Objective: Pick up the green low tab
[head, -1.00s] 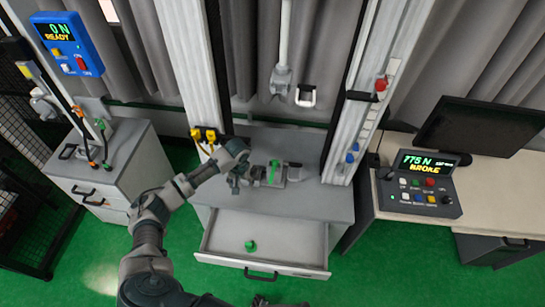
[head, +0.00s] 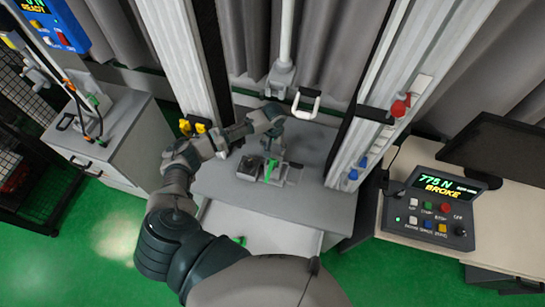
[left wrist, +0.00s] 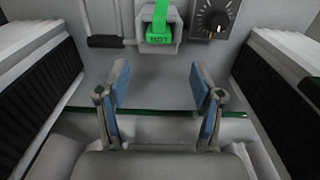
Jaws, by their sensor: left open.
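A green tab (head: 269,170) stands in a small grey fixture (head: 250,168) on the grey bench top under the tower. In the head view my left gripper (head: 271,140) is just above the tab. My right gripper is not in view.
A second green piece (head: 240,241) lies in the open drawer (head: 285,236), partly hidden by my arm. Tower columns (head: 172,55) flank the bench. A white handle (head: 305,103) hangs above. A control box (head: 440,203) reading BROKE sits on the right desk. A black dial (left wrist: 213,22) is beside the fixture.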

